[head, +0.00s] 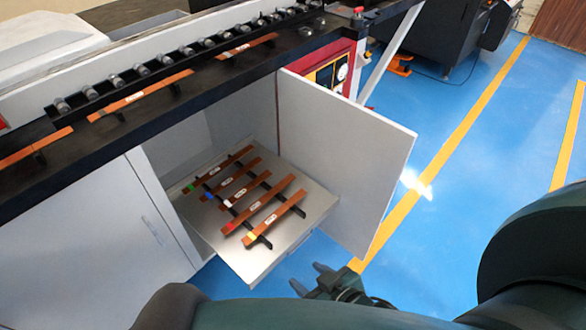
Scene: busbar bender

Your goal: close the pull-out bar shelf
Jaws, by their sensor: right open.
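The pull-out bar shelf (300,235) is a light metal tray sticking out of the open cabinet under the bender. Several copper bars with coloured ends lie across black supports on it. My right gripper (308,281) is open and empty, low in front of the shelf's front right corner, with a gap between them in the picture. Part of the gripper is hidden behind my own arm. My left gripper is not in view; a dark rounded arm part shows at the bottom left.
The cabinet door (345,165) stands open to the right of the shelf. The other door (85,250) on the left is shut. The bender's bed (100,128) with rollers and copper bars runs above. Blue floor with yellow lines (455,145) is clear at the right.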

